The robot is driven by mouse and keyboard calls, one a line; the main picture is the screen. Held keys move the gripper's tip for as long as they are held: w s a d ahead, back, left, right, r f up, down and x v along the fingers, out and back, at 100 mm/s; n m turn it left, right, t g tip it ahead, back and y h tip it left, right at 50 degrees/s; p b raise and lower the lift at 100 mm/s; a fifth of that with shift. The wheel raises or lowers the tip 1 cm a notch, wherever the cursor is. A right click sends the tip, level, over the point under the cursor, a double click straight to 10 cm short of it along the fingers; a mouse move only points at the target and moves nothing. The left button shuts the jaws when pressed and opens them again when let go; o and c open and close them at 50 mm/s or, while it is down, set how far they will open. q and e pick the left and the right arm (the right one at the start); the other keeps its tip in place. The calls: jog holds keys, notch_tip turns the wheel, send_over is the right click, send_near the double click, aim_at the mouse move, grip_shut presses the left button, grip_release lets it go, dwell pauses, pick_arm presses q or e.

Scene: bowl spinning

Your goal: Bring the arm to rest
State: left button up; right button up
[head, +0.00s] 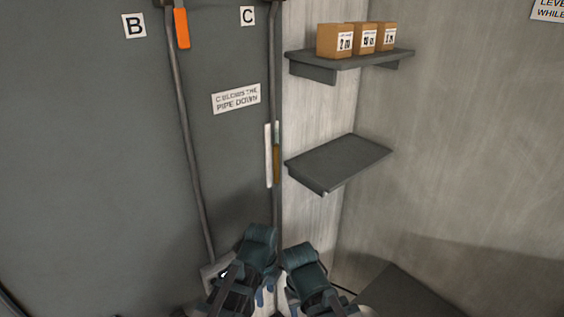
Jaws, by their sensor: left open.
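My two dark teal arms stand close together at the bottom middle of the head view.
Pipes run down the panel by signs B (134,26) and C (248,16), with an orange handle (181,28) near B. An empty dark shelf (340,163) is right of centre. Above it, a shelf (352,62) bears three cardboard boxes (362,38). A dark surface (405,295) is low right.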

pick_arm(q)
jog(key=a+n, duration=1.2)
jog(key=n, duration=1.1)
jog(key=s+d+f+m+b, duration=0.1)
jog(key=s+d+f+b, duration=0.1)
jog(key=f+b, duration=0.6)
jog(key=s+d+f+m+b, duration=0.1)
jog(key=s+d+f+b, duration=0.1)
jog(key=d+f+b, duration=0.3)
jog(key=s+d+f+m+y+b, duration=0.1)
jog(key=s+d+f+b, duration=0.1)
jog(key=f+b, duration=0.9)
jog(key=shift+s+d+f, duration=0.15)
jog(key=shift+s+d, duration=0.15)
jog(key=shift+d, duration=0.55)
pick_arm(e)
notch_tip(320, 180, down, 24)
jog(key=shift+w+f+n, duration=0.2)
jog(key=shift+w+n, duration=0.05)
jog(key=shift+n, duration=0.05)
